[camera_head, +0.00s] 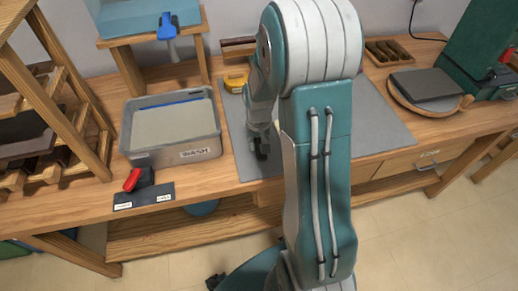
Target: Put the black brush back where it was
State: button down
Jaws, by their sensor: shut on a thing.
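My gripper (261,147) is low over the left part of the grey mat, right of the grey tub. It is shut on a small dark thing that I take for the black brush; its outline blends with the dark fingers, and I cannot tell whether it touches the mat. A dark labelled pad (158,199) lies at the table's front edge, left of my gripper. The pad's right part is bare.
A grey tub (173,155) marked "WASH" stands between pad's rear and the grey mat (383,134). A yellow item (236,81) lies behind my gripper. A wooden rack (85,125) stands left. My arm hides the mat's middle.

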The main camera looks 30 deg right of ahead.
notch_tip(320, 180, down, 3)
jog(key=shift+c, duration=1.5)
grip_release()
jog(key=shift+r, duration=0.1)
